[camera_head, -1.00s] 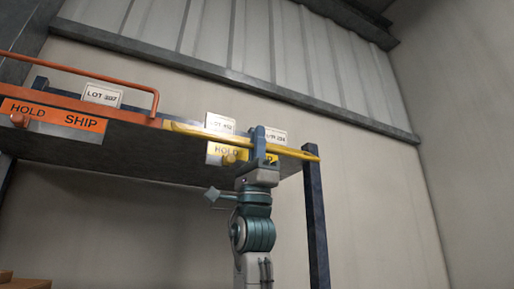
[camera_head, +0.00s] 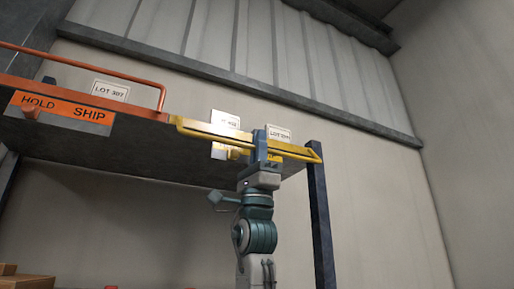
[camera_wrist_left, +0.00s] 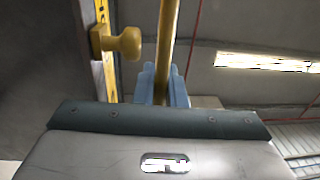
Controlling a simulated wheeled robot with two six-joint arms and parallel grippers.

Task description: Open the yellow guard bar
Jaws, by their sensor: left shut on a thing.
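The yellow guard bar (camera_head: 204,135) runs along the front edge of a raised shelf, its short bent ends showing at left and right. My left gripper (camera_head: 261,147) reaches up from below and is shut on the bar, right of its middle. In the left wrist view the yellow bar (camera_wrist_left: 168,38) passes between the blue fingers (camera_wrist_left: 161,85). A yellow knob (camera_wrist_left: 124,42) sticks out beside the bar, apart from the fingers. The yellow plate behind the bar is partly hidden by it. My right gripper is not in view.
An orange guard bar (camera_head: 85,66) and an orange HOLD/SHIP plate (camera_head: 62,107) are on the shelf's left part. White lot cards (camera_head: 110,90) stand above the edge. A dark post (camera_head: 320,215) is close right of my arm. Boxes (camera_head: 25,283) show at lower left.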

